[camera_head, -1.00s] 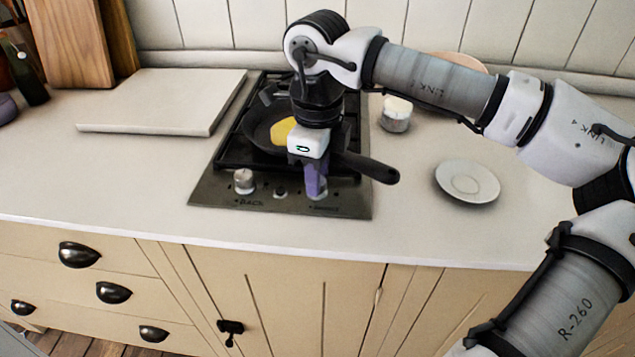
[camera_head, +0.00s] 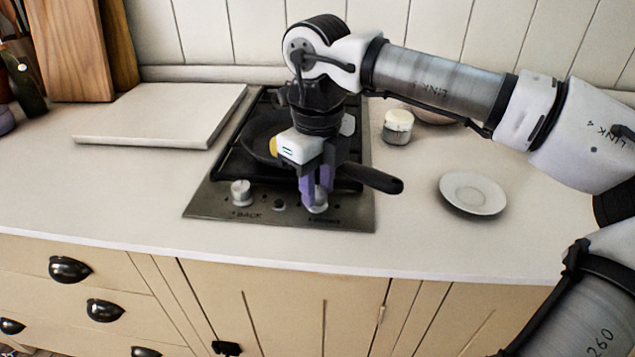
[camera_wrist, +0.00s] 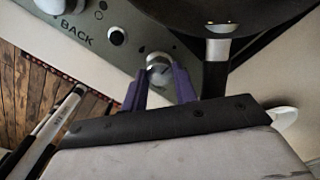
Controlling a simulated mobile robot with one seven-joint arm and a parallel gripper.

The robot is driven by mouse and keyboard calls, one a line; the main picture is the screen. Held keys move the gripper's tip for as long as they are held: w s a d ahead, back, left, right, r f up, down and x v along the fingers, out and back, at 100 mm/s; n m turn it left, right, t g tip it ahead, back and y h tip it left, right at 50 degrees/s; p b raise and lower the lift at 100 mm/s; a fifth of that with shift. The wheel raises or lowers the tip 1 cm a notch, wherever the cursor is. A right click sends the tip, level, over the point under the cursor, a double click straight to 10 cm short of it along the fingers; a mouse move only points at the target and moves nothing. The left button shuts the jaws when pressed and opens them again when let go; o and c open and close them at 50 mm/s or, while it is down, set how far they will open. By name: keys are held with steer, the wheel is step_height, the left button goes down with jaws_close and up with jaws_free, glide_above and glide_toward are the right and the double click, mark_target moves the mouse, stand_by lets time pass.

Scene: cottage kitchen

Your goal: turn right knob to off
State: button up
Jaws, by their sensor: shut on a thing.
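The right knob (camera_head: 317,205) is a metal knob at the front right of the black and steel cooktop (camera_head: 215,197). My gripper (camera_head: 316,200) points down at it, with its purple fingers on either side, shut on the knob. In the wrist view the right knob (camera_wrist: 159,66) shows between the two purple fingertips (camera_wrist: 160,78). The left knob (camera_head: 241,191) stands by the "BACK" label and nothing touches it. The label near the right knob is too blurred to read. A small dark button (camera_head: 279,204) lies between the knobs.
A dark frying pan (camera_head: 258,132) with yellow food sits on the cooktop behind my gripper, its handle (camera_head: 372,178) reaching right, close to my fingers. A white saucer (camera_head: 472,193) and a lidded jar (camera_head: 397,127) stand right. A white board (camera_head: 160,115) lies left.

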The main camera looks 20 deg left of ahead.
mark_target(317, 192)
steer(key=o, duration=1)
steer(key=shift+c, duration=0.2)
step_height(317, 192, up, 14)
steer(key=shift+s+f, duration=0.1)
